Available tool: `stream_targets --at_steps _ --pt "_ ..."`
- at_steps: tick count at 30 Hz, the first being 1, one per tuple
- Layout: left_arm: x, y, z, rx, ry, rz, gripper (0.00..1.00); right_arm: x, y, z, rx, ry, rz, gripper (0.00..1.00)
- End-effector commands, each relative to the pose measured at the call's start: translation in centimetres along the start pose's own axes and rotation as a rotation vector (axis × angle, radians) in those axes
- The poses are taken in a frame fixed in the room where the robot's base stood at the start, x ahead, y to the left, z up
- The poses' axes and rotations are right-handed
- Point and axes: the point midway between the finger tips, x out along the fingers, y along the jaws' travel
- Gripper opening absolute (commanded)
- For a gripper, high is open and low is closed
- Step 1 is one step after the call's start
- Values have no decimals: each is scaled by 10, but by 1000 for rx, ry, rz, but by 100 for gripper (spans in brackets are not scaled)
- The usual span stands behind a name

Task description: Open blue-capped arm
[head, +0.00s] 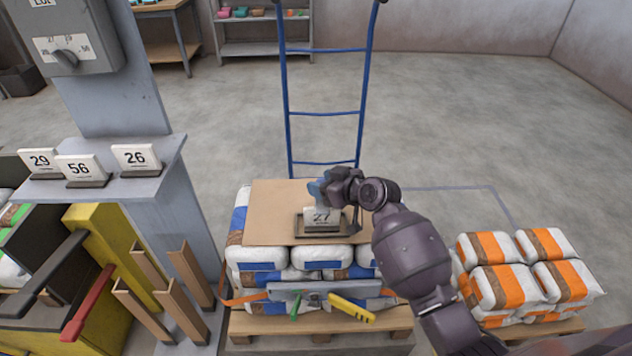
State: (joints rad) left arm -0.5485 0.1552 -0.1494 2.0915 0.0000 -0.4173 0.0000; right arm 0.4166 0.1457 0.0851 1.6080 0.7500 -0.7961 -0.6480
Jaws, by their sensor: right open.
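My right arm comes in from the lower right, and its gripper (327,193) carries blue on its finger end. The gripper is open, right above and behind a white number card (322,216) marked 27. The card stands upright in a dark tray (310,236) on a cardboard sheet (270,205) over the stacked bags. The gripper's fingers partly overlap the card's top, and I cannot tell whether they touch it. My left gripper is not in view.
A blue hand truck (288,110) stands behind. Orange-striped bags (490,280) are at right. Cards 29, 56 and 26 stand on a grey shelf (160,185).

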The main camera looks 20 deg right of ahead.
Motion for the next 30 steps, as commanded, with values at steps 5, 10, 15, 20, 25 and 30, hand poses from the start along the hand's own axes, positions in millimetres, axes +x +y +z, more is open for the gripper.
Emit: stream_targets --at_steps 5,10,15,20,25,30 --pt "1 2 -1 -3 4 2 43 18 0 1 1 -1 0 53" --pt "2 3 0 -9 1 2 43 24 0 0 0 1 0 53" --pt "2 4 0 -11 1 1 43 24 0 -1 0 1 0 53" --pt "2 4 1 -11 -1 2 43 24 0 0 0 1 0 39" --pt "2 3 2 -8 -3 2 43 24 0 0 0 1 0 13" --pt "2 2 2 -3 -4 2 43 24 0 0 0 1 1 0"
